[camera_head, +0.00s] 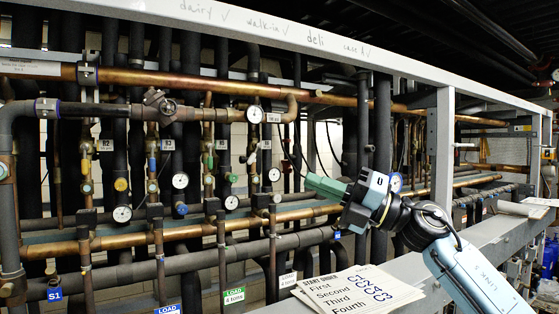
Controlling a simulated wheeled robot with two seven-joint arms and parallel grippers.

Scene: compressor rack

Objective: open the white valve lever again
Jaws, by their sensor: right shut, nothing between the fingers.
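What looks like the white valve lever (252,157) is a small pale handle on a vertical copper pipe, right of the green-handled valve (210,161). It is small in the picture, and its exact angle is hard to tell. My right gripper (312,183) reaches in from the right with its green fingers pointing left. The fingers are shut and empty. They are to the right of the lever and slightly lower in the picture, apart from it. My left gripper is not in view.
Horizontal copper and dark insulated pipes (190,263) cross the rack, with several round gauges (122,214) among them. A white frame beam (300,38) runs above. Printed sheets (350,290) lie on the ledge below my right arm. A grey post (443,150) stands behind it.

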